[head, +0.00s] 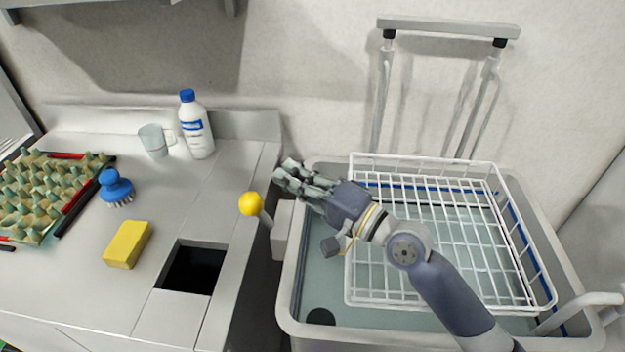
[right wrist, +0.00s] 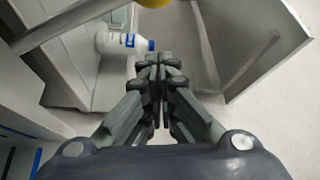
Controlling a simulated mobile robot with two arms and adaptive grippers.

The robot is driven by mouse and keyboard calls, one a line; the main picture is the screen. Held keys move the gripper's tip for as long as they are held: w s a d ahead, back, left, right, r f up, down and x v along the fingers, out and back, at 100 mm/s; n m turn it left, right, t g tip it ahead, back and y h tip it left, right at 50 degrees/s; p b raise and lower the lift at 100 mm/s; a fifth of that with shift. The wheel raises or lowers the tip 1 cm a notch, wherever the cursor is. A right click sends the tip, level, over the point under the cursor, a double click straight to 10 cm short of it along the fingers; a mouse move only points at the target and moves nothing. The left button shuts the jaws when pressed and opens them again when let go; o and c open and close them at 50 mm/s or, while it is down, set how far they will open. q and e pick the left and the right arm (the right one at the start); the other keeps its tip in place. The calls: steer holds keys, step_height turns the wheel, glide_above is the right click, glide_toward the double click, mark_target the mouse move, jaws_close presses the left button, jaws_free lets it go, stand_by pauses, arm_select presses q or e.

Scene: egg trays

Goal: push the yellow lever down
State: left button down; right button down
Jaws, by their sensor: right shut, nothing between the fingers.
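The yellow lever shows as a round yellow knob (head: 250,203) on a short grey stem, fixed to a grey box beside the sink basin. My right gripper (head: 282,170) is shut and empty. In the head view its fingertips appear just above and to the right of the knob, with no clear contact. In the right wrist view the closed fingertips (right wrist: 158,62) are at the centre, and part of the yellow knob (right wrist: 155,3) is cut off at the top edge. My left gripper is not in view.
A white wire rack (head: 440,165) sits in the sink basin (head: 290,290) under my right arm. On the left counter are a white bottle (head: 196,135), a cup (head: 154,141), a blue brush (head: 115,186), a yellow sponge (head: 127,244) and an egg tray (head: 50,190). A dark square opening (head: 192,269) is in the counter.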

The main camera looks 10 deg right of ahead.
mark_target(260, 212)
steer(key=a, duration=0.1)
steer(key=s+a+p, duration=0.1)
steer(key=a, duration=0.1)
steer(key=shift+s+a+f+p, duration=0.15)
steer(key=shift+s+f+p, duration=0.15)
steer(key=shift+s+f, duration=0.1)
steer(key=shift+n+y, duration=0.4)
steer(key=shift+n, duration=0.3)
steer(key=s+b, duration=0.1)
steer(key=s+a+f+b, duration=0.1)
steer(key=s, duration=0.1)
steer(key=s+f+b, duration=0.1)
steer(key=s, duration=0.1)
steer(key=shift+a+f, duration=0.2)
steer(key=shift+a, duration=0.05)
steer(key=shift+w+r, duration=0.1)
